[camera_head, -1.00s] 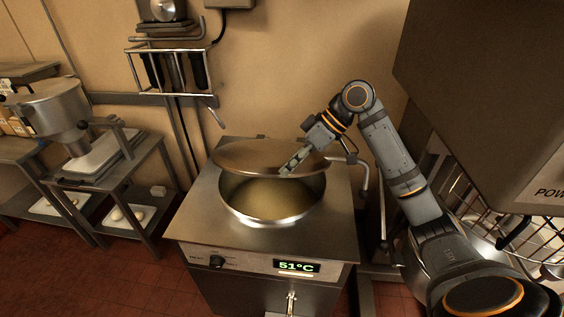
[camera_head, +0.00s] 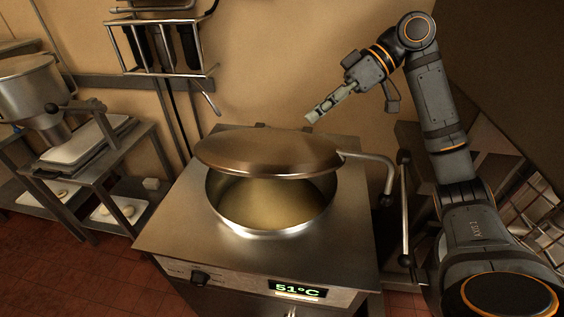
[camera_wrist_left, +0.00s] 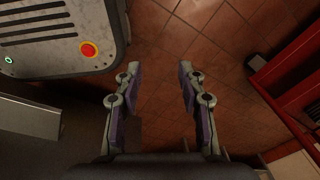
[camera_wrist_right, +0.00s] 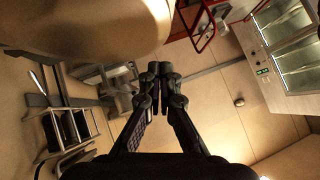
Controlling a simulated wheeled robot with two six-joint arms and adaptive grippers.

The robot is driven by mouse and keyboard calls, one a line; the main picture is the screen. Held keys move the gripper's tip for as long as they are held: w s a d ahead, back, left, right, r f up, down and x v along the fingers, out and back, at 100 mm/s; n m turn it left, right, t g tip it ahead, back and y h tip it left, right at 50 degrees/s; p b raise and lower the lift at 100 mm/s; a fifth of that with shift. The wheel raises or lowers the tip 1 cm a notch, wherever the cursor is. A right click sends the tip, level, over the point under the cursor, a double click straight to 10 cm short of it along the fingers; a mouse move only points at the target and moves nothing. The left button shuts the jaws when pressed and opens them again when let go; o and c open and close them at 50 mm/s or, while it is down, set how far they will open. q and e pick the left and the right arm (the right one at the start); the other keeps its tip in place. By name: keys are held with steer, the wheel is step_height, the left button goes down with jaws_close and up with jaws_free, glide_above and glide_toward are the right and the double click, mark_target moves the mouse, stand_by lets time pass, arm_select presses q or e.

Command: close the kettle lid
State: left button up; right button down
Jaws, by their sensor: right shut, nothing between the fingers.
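The kettle (camera_head: 270,215) is a round steel pot sunk in a square steel cabinet, with pale yellowish liquid inside. Its round lid (camera_head: 268,152) is tilted low over the back of the opening, and the front part of the pot shows open. A bent handle bar (camera_head: 370,163) runs from the lid to the right. My right gripper (camera_head: 312,117) is shut and empty, above and behind the lid's right side, apart from it. It also shows in the right wrist view (camera_wrist_right: 160,70). My left gripper (camera_wrist_left: 158,68) is open and empty above the tiled floor.
A temperature display (camera_head: 298,289) and a knob (camera_head: 200,278) are on the cabinet front. A wall rack (camera_head: 165,50) hangs behind. A side table (camera_head: 90,150) with a machine stands at the left. Wire shelving (camera_head: 545,225) is at the right.

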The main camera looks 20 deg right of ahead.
steer(key=p, duration=0.3)
glide_toward(267, 170)
steer(key=a, duration=0.1)
steer(key=w+a, duration=0.2)
steer(key=shift+a+r, duration=0.2)
steer(key=shift+r, duration=0.15)
steer(key=f, duration=0.2)
steer(key=s+a+f, duration=0.1)
steer(key=shift+f, duration=0.25)
steer(key=shift+s+f, duration=0.2)
steer(key=shift+f, duration=0.15)
arm_select(q)
steer(key=r, duration=0.2)
steer(key=w+r, duration=0.1)
steer(key=shift+w+d+r, duration=0.1)
steer(key=shift+d+r, duration=0.15)
steer(key=shift+r, duration=0.05)
arm_select(e)
steer(key=shift+w, duration=0.1)
